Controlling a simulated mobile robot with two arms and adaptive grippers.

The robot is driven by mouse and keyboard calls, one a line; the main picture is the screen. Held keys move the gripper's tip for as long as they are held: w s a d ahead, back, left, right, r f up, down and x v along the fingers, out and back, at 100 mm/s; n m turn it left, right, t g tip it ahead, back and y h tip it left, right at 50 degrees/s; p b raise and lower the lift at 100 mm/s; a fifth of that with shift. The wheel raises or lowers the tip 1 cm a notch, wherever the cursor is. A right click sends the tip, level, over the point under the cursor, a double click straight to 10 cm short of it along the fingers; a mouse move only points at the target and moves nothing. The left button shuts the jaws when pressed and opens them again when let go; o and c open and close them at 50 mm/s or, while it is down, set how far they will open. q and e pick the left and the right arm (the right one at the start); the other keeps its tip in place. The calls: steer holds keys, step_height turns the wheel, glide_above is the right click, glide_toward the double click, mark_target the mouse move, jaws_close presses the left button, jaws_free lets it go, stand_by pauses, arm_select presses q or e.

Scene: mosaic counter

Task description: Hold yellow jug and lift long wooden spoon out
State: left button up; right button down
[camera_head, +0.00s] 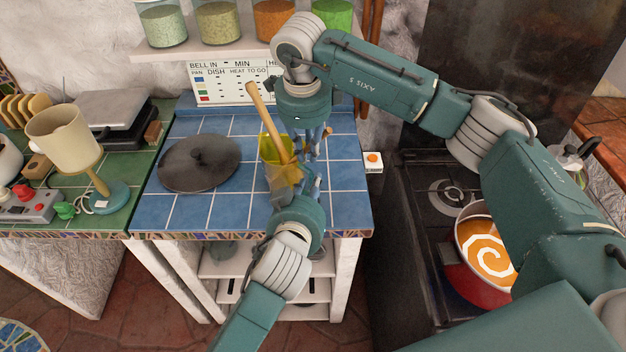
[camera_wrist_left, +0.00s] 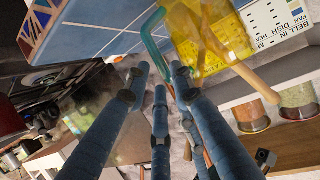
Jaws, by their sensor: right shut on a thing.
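The yellow jug (camera_head: 277,165) is see-through and stands near the middle of the blue tiled counter. It also shows at the top of the left wrist view (camera_wrist_left: 190,35), with its teal handle. The long wooden spoon (camera_head: 263,112) leans out of the jug to the upper left, its lower part inside. My right gripper (camera_head: 308,150) comes down at the jug's right side and is shut on the jug there; the contact is partly hidden. My left gripper (camera_head: 297,188) is open just in front of the jug, its fingers (camera_wrist_left: 160,78) spread close to the handle.
A dark lid (camera_head: 199,163) lies left of the jug. A lamp (camera_head: 66,138) stands on the green counter. A red pot of orange soup (camera_head: 485,250) is on the stove at right. A shelf with jars (camera_head: 218,24) is above the back.

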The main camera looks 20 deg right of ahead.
arm_select(q)
steer(key=shift+x, duration=2.1)
steer(key=shift+c, duration=0.3)
jaws_close()
steer(key=shift+o, duration=2.3)
jaws_free()
steer(key=c, duration=0.9)
